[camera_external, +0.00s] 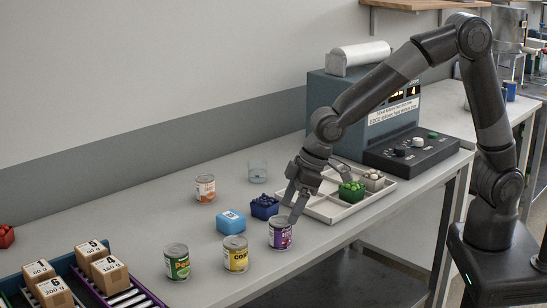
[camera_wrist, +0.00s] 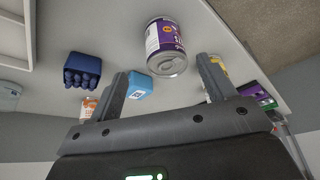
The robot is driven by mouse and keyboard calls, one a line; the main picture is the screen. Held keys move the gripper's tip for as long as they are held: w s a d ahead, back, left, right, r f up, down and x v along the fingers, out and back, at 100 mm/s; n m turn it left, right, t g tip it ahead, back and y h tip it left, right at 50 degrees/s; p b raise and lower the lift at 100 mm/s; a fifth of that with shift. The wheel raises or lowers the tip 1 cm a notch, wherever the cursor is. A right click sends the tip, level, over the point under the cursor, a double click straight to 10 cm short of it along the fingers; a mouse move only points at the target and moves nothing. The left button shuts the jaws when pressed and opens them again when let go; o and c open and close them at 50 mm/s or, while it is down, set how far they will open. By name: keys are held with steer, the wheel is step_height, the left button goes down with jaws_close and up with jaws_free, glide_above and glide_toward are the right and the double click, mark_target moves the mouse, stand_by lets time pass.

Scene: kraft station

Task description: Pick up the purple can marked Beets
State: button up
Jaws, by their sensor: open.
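The purple can (camera_external: 280,234) stands upright on the table near its front edge, with a purple and white label. My gripper (camera_external: 294,208) is open and empty, just above and to the right of the can in the external view. In the wrist view the purple can (camera_wrist: 165,47) lies beyond the fingertips of my gripper (camera_wrist: 166,66), roughly between their lines. I see a gap between the fingers and the can there. The word on its label is too small to read.
A yellow can (camera_external: 235,254) and a green can (camera_external: 177,262) stand to the left. A blue box (camera_external: 231,222) and a dark blue basket (camera_external: 265,207) sit behind the purple can. A light tray (camera_external: 330,213) with baskets lies to the right.

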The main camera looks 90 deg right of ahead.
mark_target(284, 220)
steer(key=x, duration=0.2)
steer(key=shift+w+f, duration=0.15)
steer(key=shift+f, duration=0.05)
steer(key=x, duration=0.2)
steer(key=a+x, duration=0.1)
steer(key=x, duration=0.1)
steer(key=shift+w+r, duration=0.15)
steer(key=shift+w+f, duration=0.3)
steer(key=shift+f, duration=0.3)
steer(key=shift+c, duration=0.3)
steer(key=c, duration=1)
steer(key=shift+c, duration=0.5)
steer(key=shift+r, duration=0.15)
